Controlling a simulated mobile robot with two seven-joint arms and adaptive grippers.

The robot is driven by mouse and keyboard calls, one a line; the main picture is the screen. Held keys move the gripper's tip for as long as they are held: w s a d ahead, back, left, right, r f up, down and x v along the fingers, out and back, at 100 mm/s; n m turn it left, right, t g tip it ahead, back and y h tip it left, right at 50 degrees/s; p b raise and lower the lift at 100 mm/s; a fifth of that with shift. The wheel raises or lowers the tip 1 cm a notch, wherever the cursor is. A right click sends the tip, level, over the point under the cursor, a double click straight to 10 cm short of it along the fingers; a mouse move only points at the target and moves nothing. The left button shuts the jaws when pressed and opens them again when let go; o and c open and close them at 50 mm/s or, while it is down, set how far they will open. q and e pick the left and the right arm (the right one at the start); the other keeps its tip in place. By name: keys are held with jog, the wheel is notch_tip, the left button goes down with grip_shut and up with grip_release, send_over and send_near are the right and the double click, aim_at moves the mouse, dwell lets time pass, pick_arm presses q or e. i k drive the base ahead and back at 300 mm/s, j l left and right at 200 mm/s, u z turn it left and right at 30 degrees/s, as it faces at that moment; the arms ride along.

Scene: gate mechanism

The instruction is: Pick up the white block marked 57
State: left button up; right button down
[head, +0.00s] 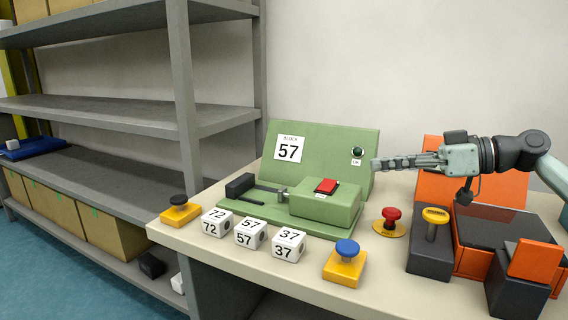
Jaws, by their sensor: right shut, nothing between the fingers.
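The white block marked 57 (250,234) stands on the table near its front edge. It is between the white block marked 72 (216,222) on its left and the white block marked 37 (288,244) on its right. My right gripper (376,164) comes in from the right. It is shut and empty, pointing left, raised above the table in front of the green panel's right side and well away from the blocks. My left gripper is not in view.
A green device (330,214) with a "57" card (288,149) and red button stands behind the blocks. Yellow bases with a black knob (180,211) and a blue knob (345,266) flank the blocks. A red mushroom button (390,219) and orange device (480,225) are right. Grey shelves (110,115) stand left.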

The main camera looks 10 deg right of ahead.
aim_at(251, 233)
jog(key=k+j, duration=0.3)
jog(key=k, duration=0.15)
jog(key=k+j, duration=0.3)
jog(key=k, duration=0.15)
